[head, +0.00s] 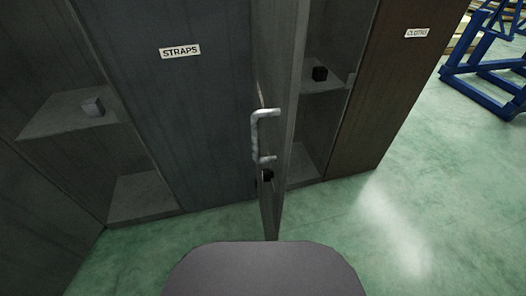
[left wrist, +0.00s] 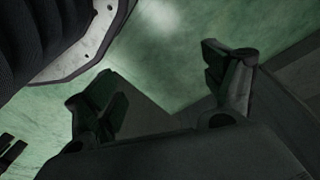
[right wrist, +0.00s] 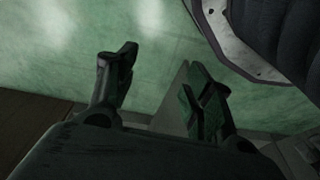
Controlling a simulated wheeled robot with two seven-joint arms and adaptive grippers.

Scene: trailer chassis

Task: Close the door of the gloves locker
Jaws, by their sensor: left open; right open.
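A locker door (head: 292,105) stands open in the middle of the head view, seen nearly edge-on, with a metal bar handle (head: 256,135) on its left side. No gloves label is visible, so I cannot tell for sure that this is the gloves door. My left gripper (left wrist: 158,82) is open and empty, outside the head view. My right gripper (right wrist: 160,75) is open, also outside the head view. A pale upright edge (right wrist: 174,98) shows near its right finger; contact is unclear.
A shut panel labelled STRAPS (head: 180,51) is left of the open door. A brown panel with a partly legible label (head: 417,33) is on the right. Green floor (head: 420,200) is clear there, before a blue frame (head: 490,85).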

